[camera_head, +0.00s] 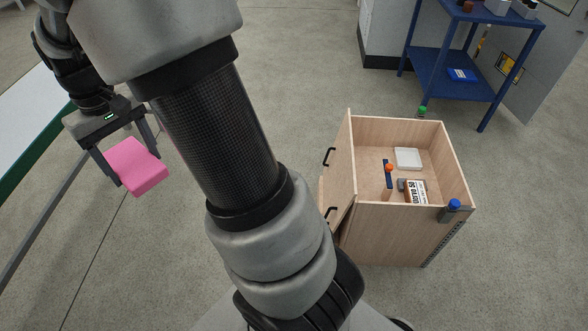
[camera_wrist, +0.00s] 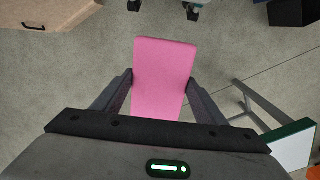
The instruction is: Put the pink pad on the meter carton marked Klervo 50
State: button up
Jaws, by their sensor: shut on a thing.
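My gripper (camera_head: 129,161) is shut on the pink pad (camera_head: 141,171) and holds it in the air at the left, over the floor. The pad also shows in the wrist view (camera_wrist: 163,75), between the two fingers. The meter carton marked Klervo 50 (camera_head: 416,192) lies inside the open top of a wooden cabinet to the right; its label is partly readable. My gripper and the pad are far to the left of the carton and apart from it.
The wooden cabinet (camera_head: 395,222) also holds a white box (camera_head: 407,158), an orange-topped item (camera_head: 389,169) and a small grey item. A blue shelf table (camera_head: 452,75) stands behind. A green-edged table (camera_head: 37,142) is at the left.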

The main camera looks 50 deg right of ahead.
aim_at(418, 192)
jog(key=z, duration=1.5)
jog(key=i+l+z, duration=0.15)
jog(key=l, duration=0.3)
jog(key=l+z, duration=0.15)
jog(key=l, duration=0.25)
jog(key=i+l, duration=0.1)
jog(key=l, duration=0.3)
jog(key=i+l, duration=0.1)
jog(key=l, duration=0.25)
jog(key=i+l, duration=0.1)
jog(key=l, duration=0.3)
jog(key=i+l, duration=0.1)
jog(key=l, duration=0.3)
